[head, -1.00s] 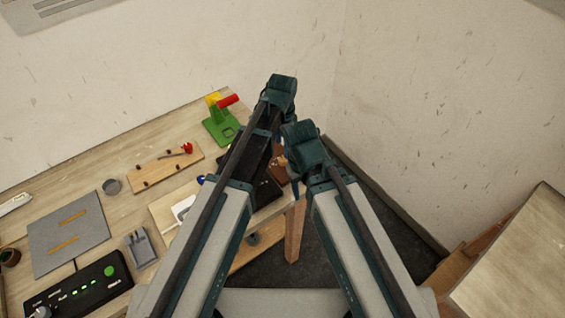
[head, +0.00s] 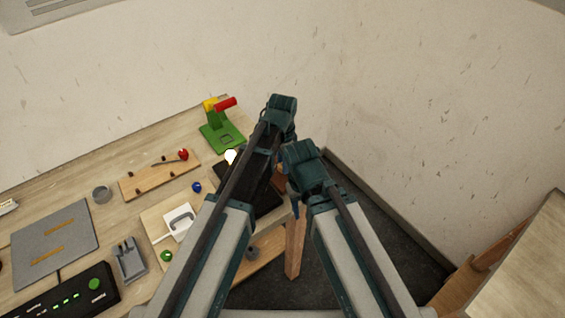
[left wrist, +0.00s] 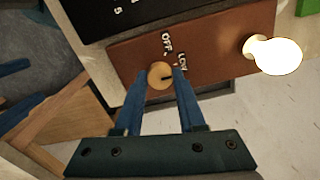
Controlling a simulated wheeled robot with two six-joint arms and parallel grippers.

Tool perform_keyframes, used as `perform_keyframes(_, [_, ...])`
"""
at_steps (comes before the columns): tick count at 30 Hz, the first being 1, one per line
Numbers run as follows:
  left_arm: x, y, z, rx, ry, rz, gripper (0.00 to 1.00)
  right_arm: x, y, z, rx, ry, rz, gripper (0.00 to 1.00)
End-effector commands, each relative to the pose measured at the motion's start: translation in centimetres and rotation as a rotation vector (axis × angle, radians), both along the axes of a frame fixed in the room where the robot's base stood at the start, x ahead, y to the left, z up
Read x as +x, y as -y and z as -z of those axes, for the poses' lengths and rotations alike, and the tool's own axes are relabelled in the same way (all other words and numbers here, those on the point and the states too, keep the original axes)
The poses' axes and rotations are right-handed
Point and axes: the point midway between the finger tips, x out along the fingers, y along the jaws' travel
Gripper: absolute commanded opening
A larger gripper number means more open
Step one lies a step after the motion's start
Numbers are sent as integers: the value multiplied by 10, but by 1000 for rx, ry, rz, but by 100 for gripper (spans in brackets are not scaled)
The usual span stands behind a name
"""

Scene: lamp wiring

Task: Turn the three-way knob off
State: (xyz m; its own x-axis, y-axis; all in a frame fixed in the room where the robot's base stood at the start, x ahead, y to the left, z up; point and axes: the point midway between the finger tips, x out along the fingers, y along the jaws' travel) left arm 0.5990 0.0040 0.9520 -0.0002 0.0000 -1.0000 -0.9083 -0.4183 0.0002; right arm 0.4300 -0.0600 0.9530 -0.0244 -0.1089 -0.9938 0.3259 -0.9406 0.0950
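In the left wrist view, the round tan knob (left wrist: 155,70) with a dark pointer mark sits on a red-brown panel (left wrist: 218,58). White labels beside it read OFF and LOW; any further label is hidden by a finger. The two blue fingers of my left gripper (left wrist: 162,76) are on either side of the knob and appear to touch it. A bulb (left wrist: 277,56) at the panel's right glows; the lit bulb (head: 231,157) also shows in the head view. There my arms cover most of the panel (head: 279,179).
The wooden table holds a green stand (head: 221,139) with a red part, a wooden board (head: 150,178), a grey mat (head: 40,258), a black button box (head: 72,297) and a white part (head: 178,222).

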Motion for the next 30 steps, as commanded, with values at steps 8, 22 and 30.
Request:
perform_keyframes(8, [0, 0, 0, 0, 0, 0, 0, 0, 0, 0, 0, 0, 0, 50])
perform_keyframes(22, [0, 0, 0, 0, 0, -138, 0, 0, 0, 0, 0, 0, 0, 50])
perform_keyframes(30, [0, 0, 0, 0, 0, -381, 0, 0, 0, 0, 0, 0, 0, 50])
